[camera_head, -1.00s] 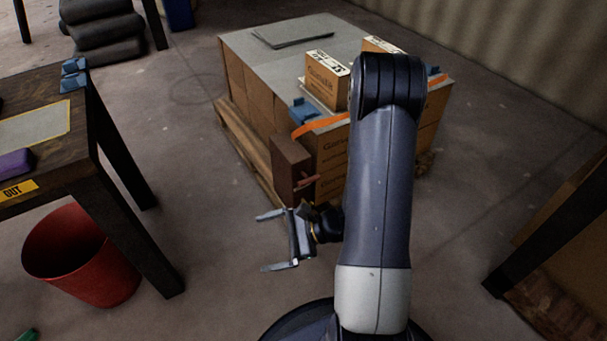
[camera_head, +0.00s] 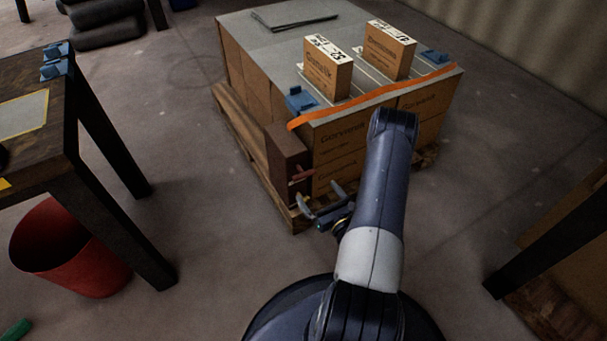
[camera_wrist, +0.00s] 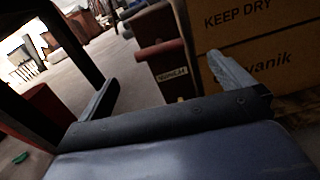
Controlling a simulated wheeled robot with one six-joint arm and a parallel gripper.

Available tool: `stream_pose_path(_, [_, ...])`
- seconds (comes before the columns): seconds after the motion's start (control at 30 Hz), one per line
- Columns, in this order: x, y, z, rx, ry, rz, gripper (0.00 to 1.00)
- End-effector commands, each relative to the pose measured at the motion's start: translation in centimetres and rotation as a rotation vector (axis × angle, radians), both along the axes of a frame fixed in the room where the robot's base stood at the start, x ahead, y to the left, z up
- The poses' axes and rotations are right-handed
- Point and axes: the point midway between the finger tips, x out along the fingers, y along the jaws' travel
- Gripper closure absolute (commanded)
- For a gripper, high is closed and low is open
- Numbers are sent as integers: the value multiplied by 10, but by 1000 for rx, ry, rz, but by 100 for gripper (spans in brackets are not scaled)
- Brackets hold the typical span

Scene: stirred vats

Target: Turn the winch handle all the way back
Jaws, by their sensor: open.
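The winch is a dark brown box (camera_head: 286,152) at the near left corner of a strapped carton stack. Its red handle (camera_head: 302,175) sticks out low on the near face. The wrist view shows the handle as a red bar (camera_wrist: 159,49) above a plate (camera_wrist: 173,76) reading "WINCH". My gripper (camera_head: 320,197) is open and empty, just below and in front of the handle, with its fingers pointing toward the winch. In the wrist view the handle lies between the two spread fingers but beyond their tips. I see no contact.
The cartons stand on a wooden pallet (camera_head: 246,150), with an orange strap (camera_head: 375,96) over the top. Two labelled boxes (camera_head: 328,70) stand on it. A dark table (camera_head: 62,165) and a red bin (camera_head: 68,250) are at left. Floor between is clear.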

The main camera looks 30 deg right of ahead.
Motion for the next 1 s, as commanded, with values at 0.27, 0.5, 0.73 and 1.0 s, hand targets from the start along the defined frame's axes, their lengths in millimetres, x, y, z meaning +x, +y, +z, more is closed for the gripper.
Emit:
stream_pose_path(0.27, [52,3,-1,-3,-5,7,0])
stream_pose_path(0.5, [84,4,0,-1,-4,4,0])
stream_pose_path(0.73, [93,4,1,0,-2,2,0])
stream_pose_path(1.0, [92,4,1,0,-1,2,7])
